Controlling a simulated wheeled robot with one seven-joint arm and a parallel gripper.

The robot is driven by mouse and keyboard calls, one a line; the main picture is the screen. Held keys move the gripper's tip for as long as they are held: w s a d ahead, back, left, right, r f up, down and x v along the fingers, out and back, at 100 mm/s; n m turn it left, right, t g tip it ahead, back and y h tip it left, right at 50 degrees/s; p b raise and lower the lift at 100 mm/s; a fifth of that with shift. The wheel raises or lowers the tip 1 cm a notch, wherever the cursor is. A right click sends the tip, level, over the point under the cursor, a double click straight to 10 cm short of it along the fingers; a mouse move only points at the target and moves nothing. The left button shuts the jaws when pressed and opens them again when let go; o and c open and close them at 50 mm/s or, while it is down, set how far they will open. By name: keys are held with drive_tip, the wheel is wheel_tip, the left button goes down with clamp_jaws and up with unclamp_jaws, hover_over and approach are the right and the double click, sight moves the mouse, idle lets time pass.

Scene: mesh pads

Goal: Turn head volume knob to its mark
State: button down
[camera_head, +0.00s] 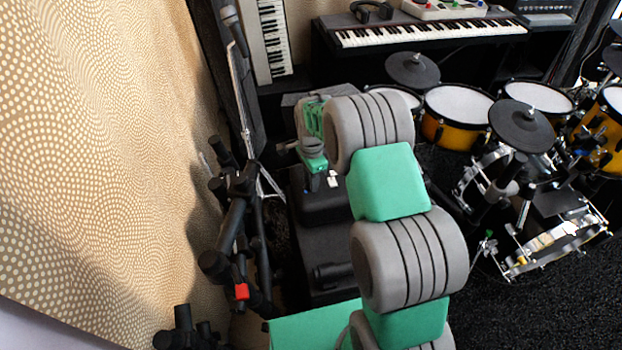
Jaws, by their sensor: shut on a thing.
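The head, a small black box (322,208), sits on top of a dark cabinet at the centre left. My gripper (322,182) points down at the top of this box, below the green and grey end of my arm. It is shut on the head volume knob, which is too small and too covered to make out. The knob's mark and its pointer cannot be seen. A small white patch shows beside the fingers.
The dark cabinet (312,248) stands below the head. Black stands (235,215) and a microphone (232,22) are close on the left, by the patterned wall. A drum kit (458,115) stands to the right, and a keyboard (430,32) behind. Dark carpet lies open at lower right.

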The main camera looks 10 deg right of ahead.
idle(0.3)
drive_tip(key=c, duration=1.1)
unclamp_jaws()
wheel_tip(320, 180, up, 8)
drive_tip(key=shift+p, duration=0.4)
